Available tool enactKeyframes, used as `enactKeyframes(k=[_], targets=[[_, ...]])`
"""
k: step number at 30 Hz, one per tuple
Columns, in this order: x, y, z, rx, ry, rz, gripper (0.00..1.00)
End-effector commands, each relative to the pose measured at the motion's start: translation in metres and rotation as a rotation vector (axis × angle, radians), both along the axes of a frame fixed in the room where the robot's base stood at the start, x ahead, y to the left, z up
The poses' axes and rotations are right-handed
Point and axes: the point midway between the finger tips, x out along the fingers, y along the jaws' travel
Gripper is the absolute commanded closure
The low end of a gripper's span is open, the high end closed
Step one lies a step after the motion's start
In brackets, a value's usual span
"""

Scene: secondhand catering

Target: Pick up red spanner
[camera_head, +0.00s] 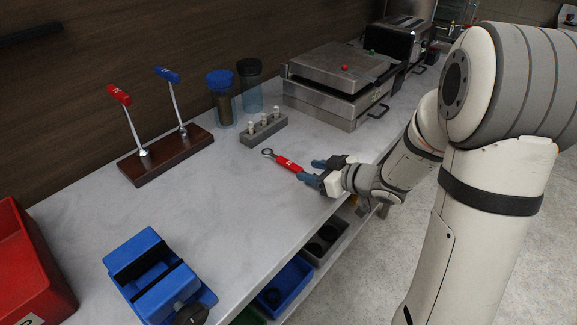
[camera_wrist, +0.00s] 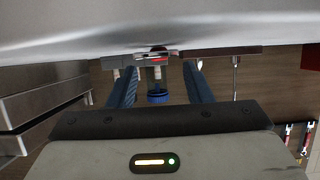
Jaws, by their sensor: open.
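The red spanner (camera_head: 288,163) lies on the light marble-like counter, with its dark ring end pointing away from my gripper. My gripper (camera_head: 312,171) is open at the counter's front edge, its two blue fingers reaching toward the spanner's near end. In the wrist view the picture looks upside down; the spanner (camera_wrist: 157,58) shows as a small red and metal strip beyond and between the fingers (camera_wrist: 159,85). Whether its near end lies between the fingertips is hard to tell. I see no grip on it.
Behind the spanner stand a grey block with pegs (camera_head: 263,130) and blue-lidded (camera_head: 222,100) and dark-lidded (camera_head: 250,85) containers. A metal press (camera_head: 335,85) stands right; a lever stand (camera_head: 165,157) left. A blue device (camera_head: 155,280) and red bin (camera_head: 30,265) are near left. Counter left of the spanner is clear.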

Motion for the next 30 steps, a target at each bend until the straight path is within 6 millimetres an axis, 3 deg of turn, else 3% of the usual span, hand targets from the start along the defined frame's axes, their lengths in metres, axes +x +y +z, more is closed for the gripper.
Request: enactKeyframes(k=[7, 16, 30], targets=[[0.022, 0.025, -0.012, -0.001, 0.0, -0.003, 0.55], [0.025, 0.027, -0.013, -0.002, -0.001, -0.007, 0.55], [0.025, 0.027, -0.013, -0.002, 0.0, -0.008, 0.93]])
